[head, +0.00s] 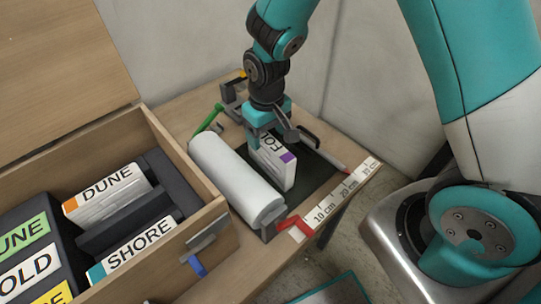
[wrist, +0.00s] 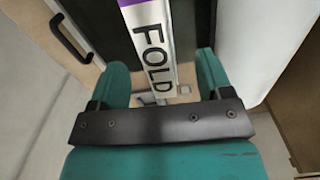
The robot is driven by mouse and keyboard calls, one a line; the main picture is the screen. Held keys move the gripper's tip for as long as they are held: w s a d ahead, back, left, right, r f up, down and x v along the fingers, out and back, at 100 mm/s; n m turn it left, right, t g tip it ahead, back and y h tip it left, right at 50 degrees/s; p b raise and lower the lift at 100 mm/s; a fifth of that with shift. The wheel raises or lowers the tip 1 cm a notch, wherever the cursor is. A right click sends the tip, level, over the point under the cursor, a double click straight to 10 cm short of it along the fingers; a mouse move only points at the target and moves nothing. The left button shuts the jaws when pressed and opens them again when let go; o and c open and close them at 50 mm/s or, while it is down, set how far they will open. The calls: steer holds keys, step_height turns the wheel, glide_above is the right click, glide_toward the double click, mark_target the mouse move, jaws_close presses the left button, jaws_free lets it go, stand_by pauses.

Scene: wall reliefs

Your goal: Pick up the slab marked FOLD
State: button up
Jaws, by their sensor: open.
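The slab marked FOLD (head: 272,162) is white with a purple patch and stands on edge on a dark mat (head: 318,172) on the wooden table. My gripper (head: 264,130) is over its top, pointing down. In the wrist view the slab (wrist: 151,45) shows its FOLD lettering along a narrow face, between the two teal fingers of my gripper (wrist: 162,80). The fingers are open, with a visible gap on the right side; whether the left one touches the slab I cannot tell. The slab's lower part is partly hidden.
A white roll (head: 235,178) lies close left of the slab. An open wooden crate (head: 215,212) at the left holds slabs marked DUNE (head: 105,194) and SHORE (head: 135,246) beside colored labels. A scale strip (head: 338,197) runs along the table's front right edge.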

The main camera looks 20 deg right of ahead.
mark_target(270, 141)
steer(key=shift+s+d+f, duration=0.1)
steer(key=shift+d+f, duration=0.05)
steer(key=shift+f, duration=1.25)
steer(key=shift+s+d+f, duration=0.1)
steer(key=shift+d+f, duration=0.05)
steer(key=shift+f, duration=1.2)
steer(key=shift+w, duration=0.1)
steer(key=c, duration=1.3)
